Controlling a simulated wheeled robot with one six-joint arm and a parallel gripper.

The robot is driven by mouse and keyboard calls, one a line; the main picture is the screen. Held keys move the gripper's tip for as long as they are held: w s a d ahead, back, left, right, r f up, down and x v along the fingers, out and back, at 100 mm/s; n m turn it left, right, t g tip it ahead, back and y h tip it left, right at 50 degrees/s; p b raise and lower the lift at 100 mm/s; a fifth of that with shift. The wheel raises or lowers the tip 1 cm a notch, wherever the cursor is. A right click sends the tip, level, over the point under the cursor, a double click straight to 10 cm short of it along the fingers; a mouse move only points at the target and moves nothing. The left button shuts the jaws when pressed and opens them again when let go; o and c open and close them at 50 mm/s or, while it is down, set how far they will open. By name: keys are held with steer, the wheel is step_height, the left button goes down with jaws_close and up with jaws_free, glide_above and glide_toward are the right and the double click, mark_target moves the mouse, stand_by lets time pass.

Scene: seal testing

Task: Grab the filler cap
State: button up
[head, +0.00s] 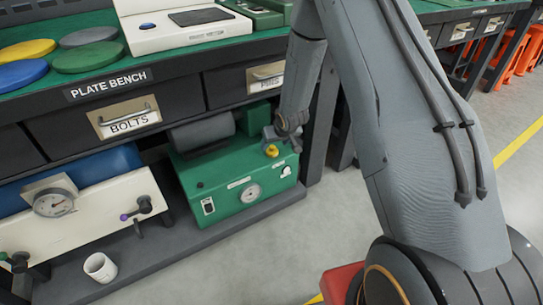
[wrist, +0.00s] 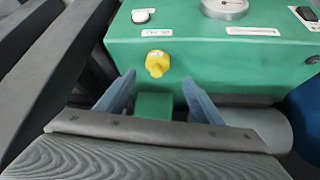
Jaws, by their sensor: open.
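The filler cap is a small yellow knob (head: 271,151) on the green pump unit (head: 225,190), which stands on the low shelf under the bench. In the wrist view the yellow cap (wrist: 157,63) sits on the green face beyond the fingertips, roughly centred between them. My gripper (wrist: 160,88) is open, with nothing between its fingers at the cap. In the head view my gripper (head: 284,130) is close above the cap, with its fingers partly hard to make out. Contact with the cap does not show.
A drawer labelled BOLTS (head: 128,116) and the bench edge overhang the unit. A white panel with a gauge (head: 54,203) and a white mug (head: 100,267) are to the left on the low shelf. A dark bench leg (head: 322,125) stands close right. Open floor (head: 260,250) lies in front.

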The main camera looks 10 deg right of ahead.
mark_target(272, 147)
steer(key=b+x, duration=0.1)
steer(key=x, duration=0.1)
steer(key=b+x, duration=0.1)
steer(key=x, duration=0.2)
steer(key=b+x, duration=0.1)
steer(key=x, duration=0.2)
steer(key=shift+w+d+r, duration=0.2)
steer(key=shift+d, duration=0.05)
steer(key=c, duration=1.1)
steer(key=shift+r, duration=0.15)
